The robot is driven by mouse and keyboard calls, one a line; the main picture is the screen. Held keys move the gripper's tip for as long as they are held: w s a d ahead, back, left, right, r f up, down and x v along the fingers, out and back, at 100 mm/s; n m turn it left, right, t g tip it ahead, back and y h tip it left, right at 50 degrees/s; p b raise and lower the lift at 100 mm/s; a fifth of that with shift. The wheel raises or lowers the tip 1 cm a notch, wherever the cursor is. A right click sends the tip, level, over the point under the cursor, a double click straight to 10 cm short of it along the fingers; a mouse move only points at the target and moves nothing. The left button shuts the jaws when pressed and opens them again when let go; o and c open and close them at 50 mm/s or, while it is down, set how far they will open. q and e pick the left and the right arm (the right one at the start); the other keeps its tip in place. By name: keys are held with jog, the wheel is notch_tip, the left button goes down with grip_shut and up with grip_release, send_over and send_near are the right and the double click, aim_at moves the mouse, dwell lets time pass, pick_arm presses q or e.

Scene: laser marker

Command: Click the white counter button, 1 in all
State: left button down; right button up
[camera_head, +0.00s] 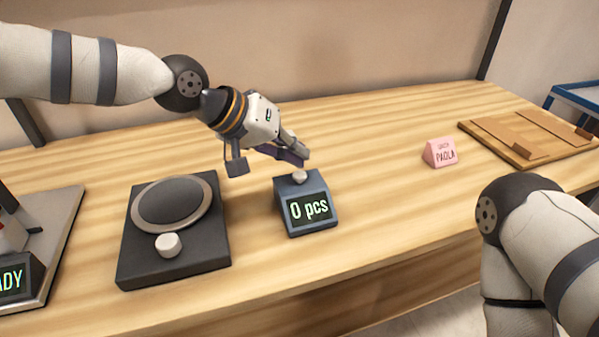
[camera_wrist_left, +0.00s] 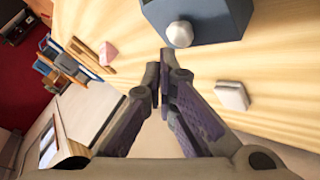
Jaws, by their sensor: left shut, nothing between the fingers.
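The counter (camera_head: 310,212) is a blue-grey box on the wooden table, and its display reads "0 pcs". Its white button (camera_head: 299,176) sits on top, and it also shows in the left wrist view (camera_wrist_left: 180,34). My left gripper (camera_head: 302,153) is shut and empty, with its fingertips just above and behind the button in the head view. In the left wrist view the shut fingertips (camera_wrist_left: 165,78) appear close to the button, with a visible gap between them. My right arm enters at the right, but its gripper is out of view.
A black device with a round plate (camera_head: 170,203) and a white knob (camera_head: 169,245) stands left of the counter. A pink "PAOLA" sign (camera_head: 440,153) and a wooden board (camera_head: 530,146) are to the right. A small white block (camera_wrist_left: 232,95) lies on the table.

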aim_at(296, 172)
pick_arm(q)
jog(key=shift+f, duration=0.1)
dwell(0.7)
jog(key=shift+f, duration=0.3)
jog(key=shift+f, duration=0.6)
dwell(0.7)
jog(key=shift+r+p, duration=0.35)
jog(key=shift+r, duration=0.65)
pick_arm(e)
jog(key=shift+w+r, duration=0.35)
jog(key=shift+r, duration=0.05)
pick_arm(q)
jog(key=shift+r+p, duration=0.6)
jog(key=shift+r, duration=2)
pick_arm(e)
jog(key=shift+w+r+t, duration=0.5)
jog(key=shift+w+r, duration=0.2)
jog(key=shift+w, duration=0.05)
pick_arm(q)
jog(key=shift+f, duration=0.1)
